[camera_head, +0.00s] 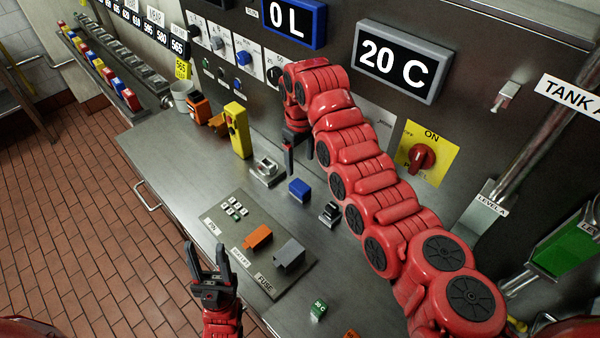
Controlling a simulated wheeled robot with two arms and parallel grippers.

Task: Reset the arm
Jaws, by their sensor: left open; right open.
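My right arm is red and reaches from the lower right across the counter toward the control panel. Its gripper (298,160) is open and points down over the counter, just behind a small blue block (299,189). No object shows between its fingers. My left gripper (208,260) is open and empty at the bottom, in front of the counter's front edge, with its fingers pointing up in the picture. Most of the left arm is out of view.
The grey counter (165,165) holds a yellow box (237,130), a fuse board (243,222) with an orange block (258,236), and a green block (318,310). The panel behind has displays, knobs and a red switch (422,157). Brick floor (110,220) lies open at left.

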